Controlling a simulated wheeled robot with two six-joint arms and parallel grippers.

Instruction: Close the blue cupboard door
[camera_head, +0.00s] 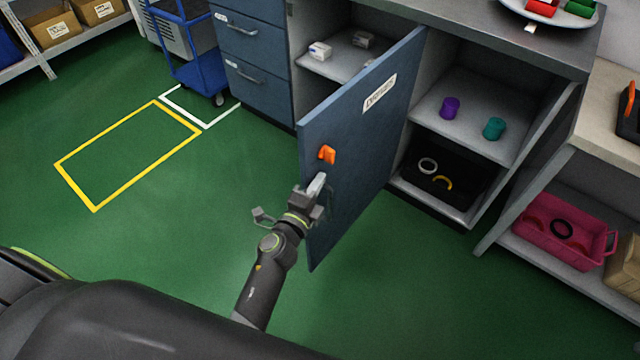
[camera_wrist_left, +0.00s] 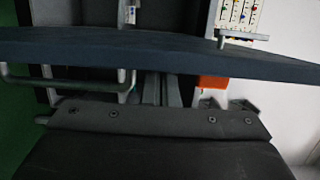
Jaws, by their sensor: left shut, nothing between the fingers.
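The blue cupboard door (camera_head: 358,150) stands wide open in the head view, swung out toward me, with a "DRIVES" label and an orange catch (camera_head: 326,154) on its face. My left gripper (camera_head: 318,184) is shut and empty at the lower part of the door face, just below the orange catch. I cannot tell whether it touches the door. In the left wrist view the door (camera_wrist_left: 160,52) crosses the picture edge-on just beyond my shut fingers (camera_wrist_left: 162,90), with the orange catch (camera_wrist_left: 212,84) to their right. My right gripper is not in view.
The open cupboard's shelves (camera_head: 478,118) hold a purple and a teal cylinder, with rings below. Blue drawers (camera_head: 245,45) are left of it. A blue trolley (camera_head: 190,60) stands farther left. A pink crate (camera_head: 562,228) sits on a shelf at right. Green floor left of the door is clear.

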